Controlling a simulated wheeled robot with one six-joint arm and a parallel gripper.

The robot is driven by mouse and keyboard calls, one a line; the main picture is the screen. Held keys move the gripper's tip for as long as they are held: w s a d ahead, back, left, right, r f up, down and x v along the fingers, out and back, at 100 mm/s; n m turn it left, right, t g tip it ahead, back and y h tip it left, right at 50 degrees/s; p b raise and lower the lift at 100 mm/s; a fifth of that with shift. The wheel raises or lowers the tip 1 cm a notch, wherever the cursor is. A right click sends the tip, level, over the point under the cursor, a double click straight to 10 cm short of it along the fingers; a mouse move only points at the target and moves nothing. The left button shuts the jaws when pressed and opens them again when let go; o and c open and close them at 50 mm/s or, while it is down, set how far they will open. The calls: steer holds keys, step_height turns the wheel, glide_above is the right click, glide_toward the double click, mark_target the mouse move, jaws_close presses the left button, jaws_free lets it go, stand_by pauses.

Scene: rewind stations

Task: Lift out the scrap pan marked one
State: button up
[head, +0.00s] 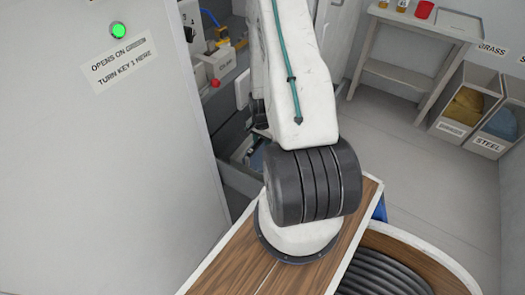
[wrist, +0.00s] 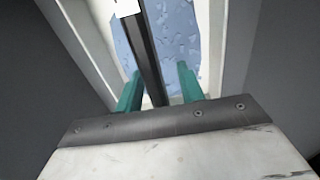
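In the wrist view, my gripper (wrist: 159,90) has two teal fingers, spread apart. A dark bar (wrist: 149,45) runs between them, with a visible gap on each side. Below it is a light container (wrist: 75,45) with pale walls and speckled blue contents (wrist: 185,30). A white tag (wrist: 127,8) shows at the top edge, but no number can be read, so I cannot tell whether this is pan one. In the head view, my arm hides the gripper and whatever is under it.
A grey cabinet (head: 90,180) with a lit green lamp (head: 118,31) stands at the left. An open drawer (head: 240,178) lies beside my arm. Labelled bins (head: 450,128) and a small grey table (head: 400,75) stand at the right, with clear floor (head: 420,200) in front.

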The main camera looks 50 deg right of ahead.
steer(key=shift+f, duration=0.1)
steer(key=shift+c, duration=0.4)
jaws_close()
